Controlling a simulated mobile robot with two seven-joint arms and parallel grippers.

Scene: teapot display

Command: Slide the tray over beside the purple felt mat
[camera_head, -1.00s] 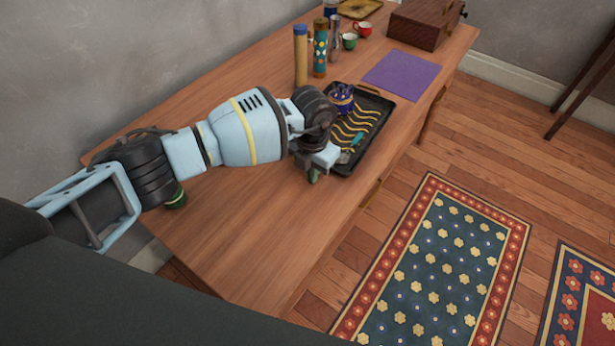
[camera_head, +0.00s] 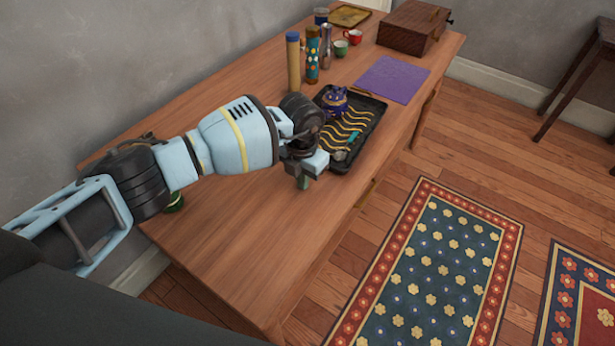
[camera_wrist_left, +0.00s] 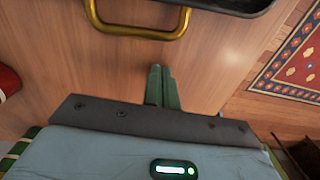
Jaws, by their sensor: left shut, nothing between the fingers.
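The dark tray (camera_head: 372,108) with yellow wavy lines lies on the wooden table, close to the purple felt mat (camera_head: 392,79), with a narrow strip of bare table between them. A dark blue teapot (camera_head: 335,100) and a small teal item (camera_head: 353,138) are on the tray. My left gripper (camera_head: 303,184) is just off the tray's near end, shut and empty. My arm hides part of the tray's near end. My right gripper is not seen.
A tan cylinder (camera_head: 293,62), a patterned cylinder (camera_head: 312,55) and a metal flask (camera_head: 327,46) stand behind the tray. Green (camera_head: 341,48) and red (camera_head: 354,37) cups and a wooden box (camera_head: 413,27) are farther back.

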